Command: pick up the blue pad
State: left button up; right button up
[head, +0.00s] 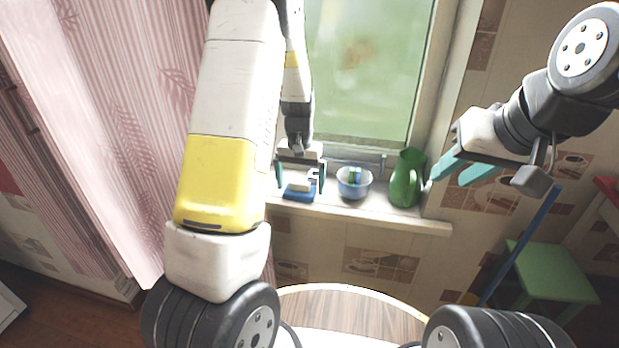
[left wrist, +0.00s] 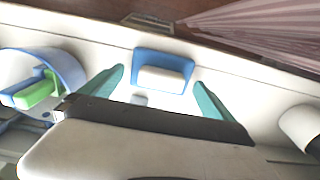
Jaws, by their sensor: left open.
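A blue piece (head: 299,196) lies on the windowsill with a white block on it. In the left wrist view this blue piece (left wrist: 163,53) shows as a rim around the white block (left wrist: 160,80). Another blue piece (left wrist: 24,90) lies beside a green one (left wrist: 38,92) in a bowl. I cannot tell which blue piece is the pad. My left gripper (head: 300,178) is open and empty, its fingers to either side of the blue piece with the white block, apart from it. My right gripper (head: 462,175) is at the right; its finger gap is unclear.
The blue-rimmed bowl (head: 354,190) stands right of the left gripper on the windowsill (head: 400,217). A green jug (head: 405,180) stands further right, near my right fingers in the picture. The window is behind. A pink curtain (head: 120,120) hangs left; a green stool (head: 555,273) stands lower right.

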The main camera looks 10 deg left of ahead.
pick_arm(q)
jog(key=c, duration=1.3)
notch_tip(320, 180, up, 10)
